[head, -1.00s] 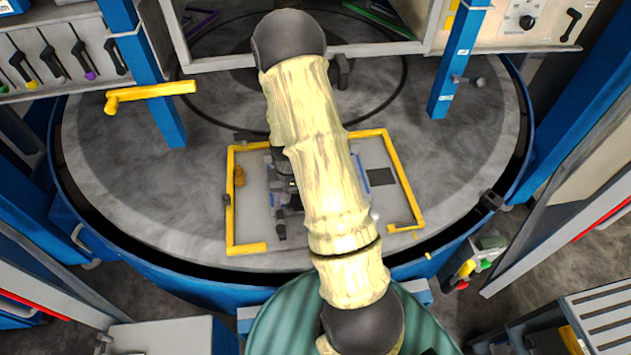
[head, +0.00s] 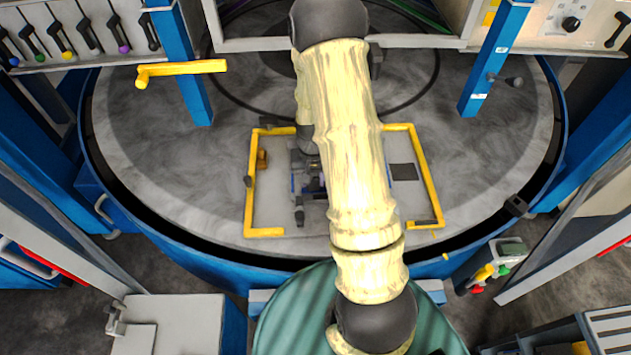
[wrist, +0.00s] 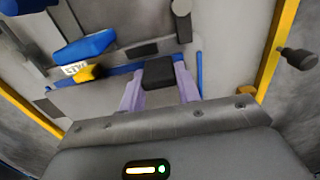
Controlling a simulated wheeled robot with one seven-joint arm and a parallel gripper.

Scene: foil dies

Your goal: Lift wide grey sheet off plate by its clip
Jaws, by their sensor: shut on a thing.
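In the wrist view, my gripper (wrist: 160,70) has its two pale purple fingers shut on a dark block, which looks like the clip (wrist: 158,78). A narrow blue strip lies just beyond the fingers. The wide grey sheet cannot be told apart clearly; its grey blends with the plate, and my gripper's palm covers the lower part of the picture. In the head view the grey plate (head: 270,205) lies inside a yellow frame (head: 248,185). My arm covers its middle, hiding the fingers, the clip and any sheet there. Whether the sheet touches the plate cannot be told.
In the wrist view a blue part with a label (wrist: 85,47) and a yellow piece (wrist: 90,72) stand left of the fingers. A dark peg (wrist: 297,58) is at the right. A yellow handle (head: 180,71) and blue posts (head: 490,60) stand around the round table (head: 150,150).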

